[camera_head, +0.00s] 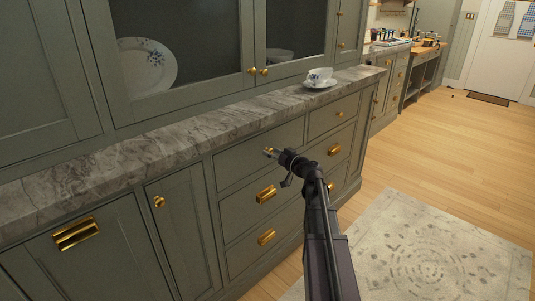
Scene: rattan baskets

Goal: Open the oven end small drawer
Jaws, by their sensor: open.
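My gripper (270,152) is at the end of my dark arm, in front of a top-row drawer (240,160) in the grey-green cabinet. A bit of gold shows at the fingertips, likely that drawer's knob. The fingers are apart; whether they surround or touch the knob cannot be told. A smaller top drawer (348,105) with a gold knob (339,113) sits to the right, closed. The drawers in view look closed. No oven can be clearly seen, so which drawer is at the oven end is not clear.
A marble counter (120,155) runs above the drawers, with a cup (318,76) on a saucer. Lower drawers have gold cup pulls (266,194). A narrow door (183,230) is at left. Wooden floor (430,150) and a patterned rug (430,250) lie open at right.

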